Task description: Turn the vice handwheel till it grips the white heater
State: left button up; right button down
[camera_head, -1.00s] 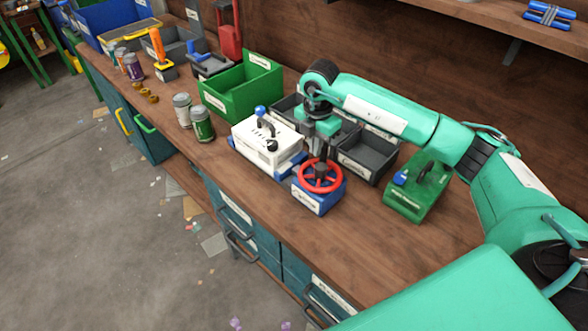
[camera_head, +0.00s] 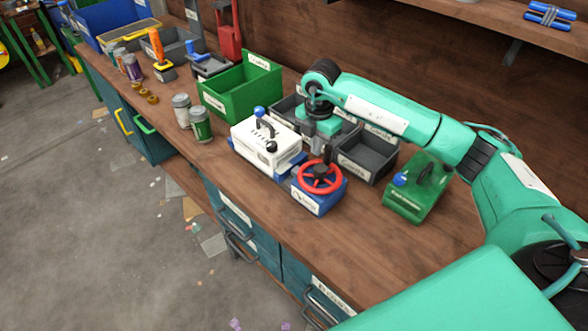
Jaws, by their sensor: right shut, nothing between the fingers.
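The white heater (camera_head: 262,149), a box with a dark handle and a blue knob on top, sits in the blue vice. The vice's blue body (camera_head: 318,200) is at the heater's right front and carries the red handwheel (camera_head: 320,187), which lies flat on top. I cannot tell whether the jaws touch the heater. My right gripper (camera_head: 317,148) points down just behind and above the handwheel, shut and empty, apparently clear of the rim. My left gripper is out of view.
Grey bins (camera_head: 366,160) stand behind the vice, and a green bin (camera_head: 241,95) is to the left. Cans (camera_head: 201,127) stand left of the heater. A green device (camera_head: 410,206) is at the right. The bench front is clear.

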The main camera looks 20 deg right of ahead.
jog(key=shift+s+a, duration=0.1)
jog(key=shift+a, duration=0.45)
notch_tip(320, 180, up, 9)
jog(key=p, duration=0.5)
jog(key=shift+p, duration=0.35)
jog(key=shift+f, duration=0.1)
